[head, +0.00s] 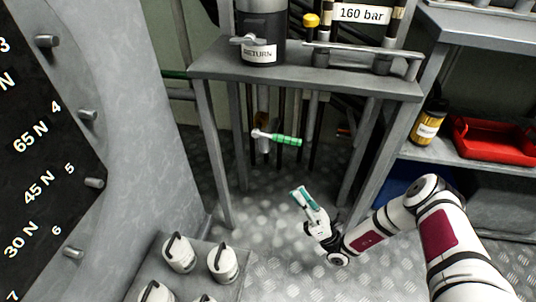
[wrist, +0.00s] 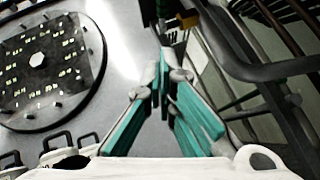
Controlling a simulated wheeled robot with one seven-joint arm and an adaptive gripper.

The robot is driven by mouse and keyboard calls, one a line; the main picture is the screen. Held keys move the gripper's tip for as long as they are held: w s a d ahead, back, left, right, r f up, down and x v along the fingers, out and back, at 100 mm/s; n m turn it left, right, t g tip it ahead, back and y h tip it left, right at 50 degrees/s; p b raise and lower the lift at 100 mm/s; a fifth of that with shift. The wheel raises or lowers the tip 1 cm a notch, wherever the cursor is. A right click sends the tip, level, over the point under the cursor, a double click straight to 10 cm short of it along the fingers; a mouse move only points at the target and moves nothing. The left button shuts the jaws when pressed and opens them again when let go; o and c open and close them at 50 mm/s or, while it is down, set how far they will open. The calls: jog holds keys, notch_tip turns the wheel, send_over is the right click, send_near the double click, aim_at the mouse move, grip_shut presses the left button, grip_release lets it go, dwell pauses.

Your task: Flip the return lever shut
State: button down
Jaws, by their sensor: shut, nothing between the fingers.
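A lever with a green handle (head: 287,141) and a silver end sticks out roughly level to the right below the grey stand, in the middle of the head view. A black cylinder with a RETURN label (head: 260,53) stands on top of the stand, with a small metal tap on its left side. I cannot tell which of the two is the return lever. My gripper (head: 299,192) is below and slightly right of the green handle, apart from it. In the wrist view my gripper's teal fingers (wrist: 162,58) are closed together and empty.
The grey stand (head: 305,82) has legs on both sides of the green handle. White canisters (head: 223,263) stand at the lower left. A round dial board (wrist: 40,60) shows in the wrist view. A red tray (head: 495,140) sits on the right shelf. The floor below the stand is clear.

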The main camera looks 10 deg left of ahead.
jog(key=b, duration=0.3)
send_near(277, 134)
jog(key=shift+w+a+r, duration=0.1)
jog(key=shift+a+r, duration=0.1)
jog(key=shift+a, duration=0.5)
jog(key=shift+w+a+r, duration=0.15)
jog(key=shift+a+r, duration=0.1)
jog(key=shift+a, duration=0.4)
jog(key=shift+w+a+r, duration=0.1)
jog(key=shift+a+r, duration=0.1)
jog(key=shift+a, duration=0.5)
